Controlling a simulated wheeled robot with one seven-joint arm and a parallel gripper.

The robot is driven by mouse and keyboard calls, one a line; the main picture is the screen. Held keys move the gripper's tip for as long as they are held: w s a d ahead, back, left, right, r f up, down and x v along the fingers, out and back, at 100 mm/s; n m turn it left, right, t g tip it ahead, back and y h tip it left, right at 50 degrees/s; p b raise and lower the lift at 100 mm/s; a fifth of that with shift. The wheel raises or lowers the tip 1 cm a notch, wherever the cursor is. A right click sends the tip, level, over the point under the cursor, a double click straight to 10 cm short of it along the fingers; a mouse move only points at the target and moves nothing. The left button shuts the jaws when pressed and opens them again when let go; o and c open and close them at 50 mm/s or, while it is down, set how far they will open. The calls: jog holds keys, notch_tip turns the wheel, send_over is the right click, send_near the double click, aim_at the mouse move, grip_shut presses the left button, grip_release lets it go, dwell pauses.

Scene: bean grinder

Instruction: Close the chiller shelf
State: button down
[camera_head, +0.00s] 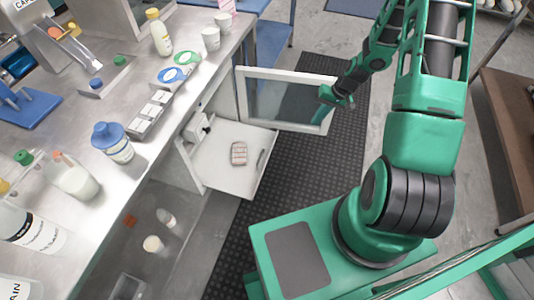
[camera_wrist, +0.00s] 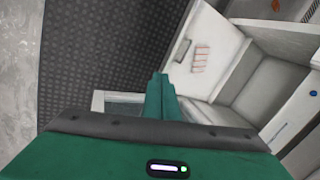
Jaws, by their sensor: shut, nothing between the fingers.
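The white chiller shelf (camera_head: 215,170) is pulled out from under the counter and has a grey handle (camera_head: 262,160) at its outer edge. A small pinkish ribbed packet (camera_head: 239,153) lies on it. The shelf also shows in the wrist view (camera_wrist: 210,32), with its handle (camera_wrist: 182,51). The glass chiller door (camera_head: 283,99), white-framed, stands swung open above and beyond the shelf. My green gripper (camera_head: 325,97) is shut and empty by the door's free right end; I cannot tell if it touches. In the wrist view the closed fingers (camera_wrist: 160,82) point toward the shelf and partly hide the door.
The steel counter (camera_head: 150,185) on the left holds bottles, cups and a block of white boxes (camera_head: 150,112). A dark ribbed mat (camera_head: 222,235) covers the floor beside the shelf. A blue stool (camera_head: 275,40) stands behind the door. Brown shelving (camera_head: 505,130) is at right.

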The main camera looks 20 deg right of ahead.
jog(key=w+a+f+m+t+y, duration=0.15)
jog(key=a+f, duration=0.25)
jog(key=f, duration=0.6)
jog(key=w+a+f+m+t+y, duration=0.15)
jog(key=a+f, duration=0.25)
jog(key=f, duration=0.6)
jog(key=a+r+x, duration=0.1)
jog(key=a+x, duration=0.1)
jog(key=x, duration=1.1)
jog(key=shift+w+r, duration=0.35)
jog(key=shift+w, duration=0.05)
